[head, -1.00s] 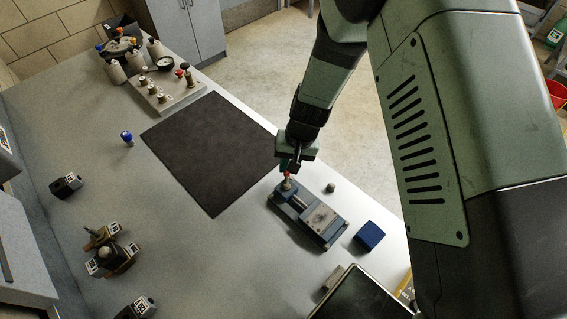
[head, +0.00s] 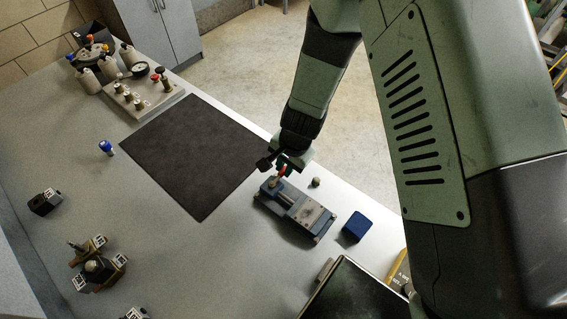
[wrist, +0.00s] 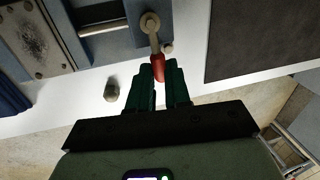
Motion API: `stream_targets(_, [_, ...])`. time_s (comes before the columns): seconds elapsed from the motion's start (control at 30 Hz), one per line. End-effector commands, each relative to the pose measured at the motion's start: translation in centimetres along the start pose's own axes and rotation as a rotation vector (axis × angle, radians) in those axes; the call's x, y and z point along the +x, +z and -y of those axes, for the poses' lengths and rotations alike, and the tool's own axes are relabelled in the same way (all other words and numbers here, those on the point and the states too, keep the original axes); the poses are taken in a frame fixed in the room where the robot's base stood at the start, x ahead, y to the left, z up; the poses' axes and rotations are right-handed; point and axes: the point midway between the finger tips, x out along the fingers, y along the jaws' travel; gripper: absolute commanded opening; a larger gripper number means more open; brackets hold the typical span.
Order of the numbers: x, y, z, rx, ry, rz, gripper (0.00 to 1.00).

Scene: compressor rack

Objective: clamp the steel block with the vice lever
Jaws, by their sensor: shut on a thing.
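The blue-grey vice (head: 264,201) lies on the bench, right of the dark mat. Its lever has a red handle (wrist: 158,68) and a pale shank running to a round pivot (wrist: 150,22). My gripper (head: 283,170) is at the vice's far end; in the wrist view my gripper (wrist: 160,72) has its dark green fingers shut on the red handle, one on each side. A speckled metal plate (wrist: 30,38) with screws is on the vice. I cannot tell the steel block apart from the vice parts, nor whether it is clamped.
A small grey cylinder (head: 315,182) stands beside the vice, near the bench edge. A blue block (head: 356,227) is to its right. The dark mat (head: 195,150) is bare. Valve fittings and a gauge panel (head: 140,100) stand farther left.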

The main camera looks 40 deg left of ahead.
Motion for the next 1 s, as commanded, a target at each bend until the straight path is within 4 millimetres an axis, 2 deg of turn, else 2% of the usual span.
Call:
stream_targets(0.53, [-0.01,0.11,-0.16,0.025,0.001,-0.003,0.0])
stream_targets(0.57, [0.0,0.12,-0.16,0.025,0.001,-0.003,0.19])
stream_targets(0.7, [0.0,0.1,-0.15,0.025,0.001,-0.003,0.41])
stream_targets(0.73, [0.0,0.1,-0.15,0.025,0.001,-0.003,0.43])
stream_targets(1.0, [-0.1,0.05,-0.12,0.025,0.0,-0.004,0.43])
